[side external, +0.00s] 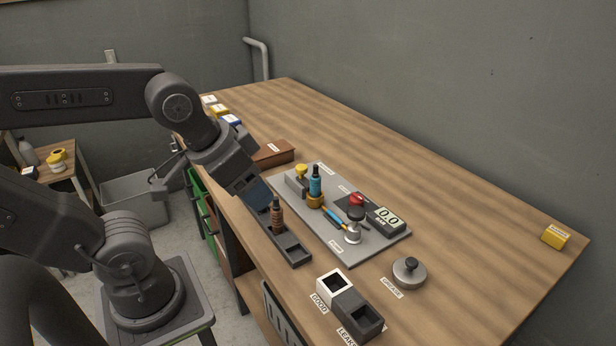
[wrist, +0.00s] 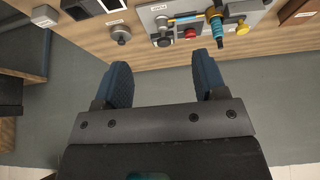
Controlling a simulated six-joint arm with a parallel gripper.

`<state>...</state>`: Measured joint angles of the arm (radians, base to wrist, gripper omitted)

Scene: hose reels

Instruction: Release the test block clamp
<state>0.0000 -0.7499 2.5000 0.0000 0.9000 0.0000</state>
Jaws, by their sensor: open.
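A grey test board (side external: 340,250) lies on the bench. It carries a grey block with a yellow knob (side external: 301,171), and beside it a blue-and-black fitting (side external: 315,182) stands upright in a brass-coloured base (side external: 315,201). Also on it are a blue-and-yellow lever (side external: 336,217), a red knob (side external: 357,199), a silver knob (side external: 353,230) and a gauge reading 0.0 (side external: 387,219). Which part is the clamp I cannot tell for certain. My gripper (wrist: 163,78) is open and empty, left of the board in the side view; the blue fitting also shows in the wrist view (wrist: 216,22).
A dark tray (side external: 292,250) with a brown fitting (side external: 277,215) lies close by my gripper. GOOD (side external: 334,285) and LEAK (side external: 358,314) bins stand near the front edge. A grease tin (side external: 409,271) sits right of them. The bench's far side is mostly clear.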

